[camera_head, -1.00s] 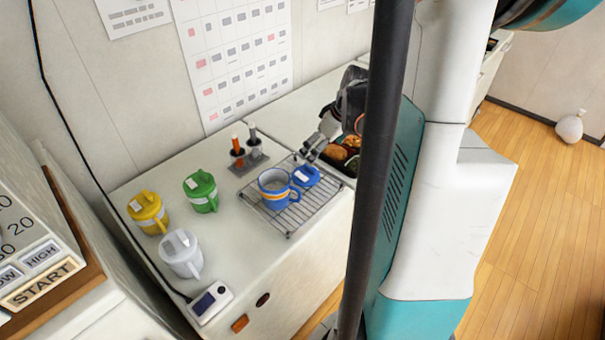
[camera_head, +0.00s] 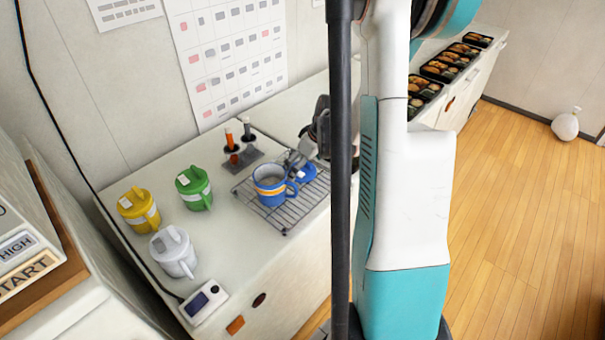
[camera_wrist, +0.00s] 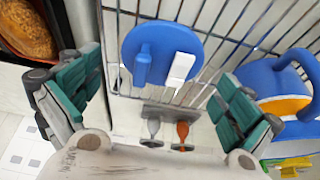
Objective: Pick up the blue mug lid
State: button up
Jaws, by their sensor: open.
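The blue mug lid (camera_head: 304,173) lies on the wire rack (camera_head: 262,212), just right of the blue mug (camera_head: 270,187). In the wrist view the lid (camera_wrist: 160,58) is a round blue disc with a raised blue part and a white tab. My gripper (camera_head: 292,160) is over the rack at the lid. In the wrist view my gripper (camera_wrist: 155,95) is open, with one green-padded finger on each side and the lid showing between and beyond them. The blue mug (camera_wrist: 285,85) stands upright without a lid, to the right of the right finger.
Yellow (camera_head: 139,208), green (camera_head: 194,188) and white (camera_head: 173,252) lidded mugs stand on the counter's left. A grey stand (camera_head: 240,158) with orange and grey handled tools is behind the rack. A food tray (camera_wrist: 28,35) is beside the left finger. Bento trays (camera_head: 440,70) line the back counter.

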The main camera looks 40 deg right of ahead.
jog(key=shift+w+f, duration=0.2)
jog(key=shift+f, duration=0.35)
jog(key=shift+r, duration=0.1)
jog(key=c, duration=1.2)
jog(key=shift+o, duration=0.2)
jog(key=shift+r, duration=0.1)
